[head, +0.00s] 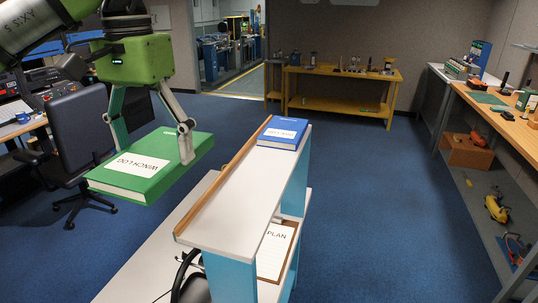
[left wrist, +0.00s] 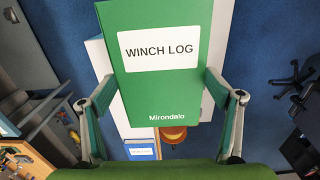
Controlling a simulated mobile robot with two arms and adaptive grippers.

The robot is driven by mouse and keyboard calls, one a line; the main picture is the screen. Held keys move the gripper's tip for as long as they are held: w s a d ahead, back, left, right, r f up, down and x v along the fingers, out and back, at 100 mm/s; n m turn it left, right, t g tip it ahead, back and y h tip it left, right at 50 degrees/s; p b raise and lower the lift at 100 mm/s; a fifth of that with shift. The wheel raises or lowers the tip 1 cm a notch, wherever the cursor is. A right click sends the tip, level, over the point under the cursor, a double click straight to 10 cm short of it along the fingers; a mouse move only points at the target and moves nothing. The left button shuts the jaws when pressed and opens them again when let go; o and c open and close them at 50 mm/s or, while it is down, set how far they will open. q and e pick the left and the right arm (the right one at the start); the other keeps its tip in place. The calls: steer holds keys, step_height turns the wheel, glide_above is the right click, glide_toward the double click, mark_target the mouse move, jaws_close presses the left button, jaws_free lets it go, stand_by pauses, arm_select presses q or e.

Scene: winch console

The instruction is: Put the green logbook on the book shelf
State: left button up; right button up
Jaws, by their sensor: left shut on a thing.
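The green logbook (head: 148,167) has a white label and is held in the air in the head view, left of the shelf. My left gripper (head: 152,146) is shut on it, one finger at each side. In the left wrist view the green logbook (left wrist: 165,85) shows its "WINCH LOG" label between the fingers (left wrist: 165,95). The book shelf (head: 235,195) has a white top with a wooden strip along its left edge. The logbook is apart from the shelf. My right gripper is in neither view.
A blue book (head: 282,132) lies at the far end of the shelf top; the nearer part is bare. A clipboard marked "PLAN" (head: 275,250) is below. A dark office chair (head: 80,130) stands at left. A yellow workbench (head: 340,85) is at the back.

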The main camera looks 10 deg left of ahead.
arm_select(q)
steer(key=shift+w+d+f, duration=0.2)
steer(key=shift+w, duration=0.25)
steer(key=shift+w+d+f, duration=0.15)
steer(key=shift+w, duration=0.25)
steer(key=w+d+f, duration=0.1)
steer(key=d+f, duration=0.1)
steer(key=d, duration=0.1)
steer(key=w+d+f, duration=0.2)
steer(key=d, duration=0.1)
steer(key=w+d+f, duration=0.1)
steer(key=d+f, duration=0.1)
steer(key=d, duration=0.2)
steer(key=shift+w+f+p, duration=0.2)
steer(key=shift+f+p, duration=0.05)
steer(key=shift+p, duration=0.15)
steer(key=shift+d+f, duration=0.2)
steer(key=shift+f, duration=0.2)
steer(key=f, duration=0.1)
steer(key=d+f+p, duration=0.1)
steer(key=f, duration=0.2)
steer(key=shift+w+d+f, duration=0.25)
steer(key=shift+w, duration=0.15)
steer(key=shift+f, duration=0.15)
steer(key=shift+s+a, duration=0.1)
steer(key=shift+a, duration=0.1)
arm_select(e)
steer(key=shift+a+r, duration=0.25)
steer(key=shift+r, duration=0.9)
